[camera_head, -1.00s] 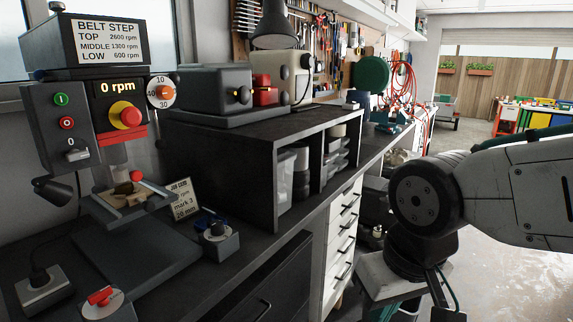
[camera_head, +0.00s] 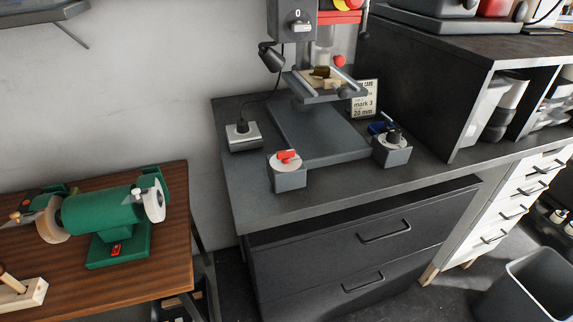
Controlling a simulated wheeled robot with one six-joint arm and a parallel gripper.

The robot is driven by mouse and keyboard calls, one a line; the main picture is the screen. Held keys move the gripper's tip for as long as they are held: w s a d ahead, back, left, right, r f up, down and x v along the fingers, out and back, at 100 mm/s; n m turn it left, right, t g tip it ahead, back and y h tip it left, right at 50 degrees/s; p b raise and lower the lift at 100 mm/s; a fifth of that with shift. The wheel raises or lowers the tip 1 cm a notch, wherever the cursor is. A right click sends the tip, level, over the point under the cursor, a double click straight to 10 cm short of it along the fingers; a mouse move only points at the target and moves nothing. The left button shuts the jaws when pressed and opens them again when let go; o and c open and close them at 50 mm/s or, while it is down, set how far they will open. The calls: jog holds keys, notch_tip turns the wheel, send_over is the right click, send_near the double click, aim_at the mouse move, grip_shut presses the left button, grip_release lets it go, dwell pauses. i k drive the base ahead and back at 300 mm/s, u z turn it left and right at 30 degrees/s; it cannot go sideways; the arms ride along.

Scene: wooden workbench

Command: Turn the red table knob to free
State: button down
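A red knob (camera_head: 287,156) sits on a round white dial on top of a small grey box (camera_head: 290,181) at the front edge of the dark bench. Its setting is too small to read. The drill press (camera_head: 312,30) stands behind it, with its work table (camera_head: 326,94) holding a light wooden piece (camera_head: 330,82) and its grey base plate (camera_head: 318,132) below. A second grey box (camera_head: 392,156) with a black knob (camera_head: 394,136) is to the right. My gripper is not in view.
A white socket box (camera_head: 243,137) with a plugged-in cord lies left of the red knob. A card (camera_head: 364,100) stands behind the black knob. A green bench grinder (camera_head: 104,214) is on a wooden table at left. A grey bin (camera_head: 528,288) stands at lower right.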

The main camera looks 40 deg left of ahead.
aim_at(285, 156)
jog(key=u, duration=0.95)
jog(key=k, duration=1.25)
jog(key=i, duration=0.4)
jog(key=u, duration=0.85)
jog(key=i, duration=1.05)
jog(key=z, duration=0.1)
